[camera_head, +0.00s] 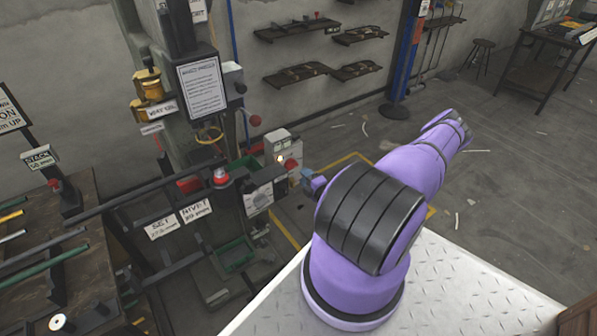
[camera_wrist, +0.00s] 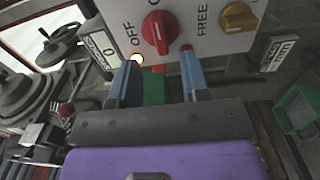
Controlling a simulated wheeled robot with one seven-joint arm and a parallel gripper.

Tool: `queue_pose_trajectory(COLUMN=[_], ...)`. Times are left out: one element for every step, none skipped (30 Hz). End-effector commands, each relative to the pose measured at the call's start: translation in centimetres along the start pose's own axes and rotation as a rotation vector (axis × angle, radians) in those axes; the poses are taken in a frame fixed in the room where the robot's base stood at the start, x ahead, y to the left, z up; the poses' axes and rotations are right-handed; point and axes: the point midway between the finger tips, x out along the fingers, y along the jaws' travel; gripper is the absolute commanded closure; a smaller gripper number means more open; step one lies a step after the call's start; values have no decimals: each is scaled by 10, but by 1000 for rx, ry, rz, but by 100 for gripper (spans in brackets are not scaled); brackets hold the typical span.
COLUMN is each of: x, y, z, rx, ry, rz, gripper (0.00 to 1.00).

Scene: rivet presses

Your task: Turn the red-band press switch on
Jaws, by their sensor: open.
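A red rotary switch (camera_wrist: 160,31) is on a light control panel (camera_wrist: 205,35), between the words OFF and FREE in the wrist view. Its handle with a white mark stands nearly upright in the picture; I cannot tell its exact setting. A small lit lamp (camera_wrist: 137,60) is by the left fingertip. In the head view the red switch (camera_head: 291,165) is on the press's box, with my gripper (camera_head: 308,181) beside it.
A yellow knob (camera_wrist: 238,17) is right of the red switch. A green bin (camera_wrist: 297,108) is at the wrist view's right. In the head view, a workbench (camera_head: 75,255) with rods is at left, and open floor (camera_head: 510,165) at right.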

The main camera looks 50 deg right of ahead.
Motion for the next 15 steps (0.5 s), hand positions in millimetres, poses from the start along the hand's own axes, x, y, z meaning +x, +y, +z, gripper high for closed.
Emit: queue_pose_trajectory(x=[-9,-13,-19,-22,-26,-29,-31,-33,-35,-36,-37,-37,-37,-37,-37], y=[0,1,0,0,0,0,0,0,0,0,0,0,0,0,0], z=[0,0,0,1,1,0,0,0,0,0,0,0,0,0,0], rx=[1,1,0,0,0,0,0,0,0,0,0,0,0,0,0], ry=[-1,-1,-1,-1,-1,-1,-1,-1,0,0,0,0,0,0,0], rz=[-1,0,0,0,0,0,0,0,0,0,0,0,1,1,1], gripper=[57,57,57,57,57,57,57,57,57,57,57,57,57,57,57])
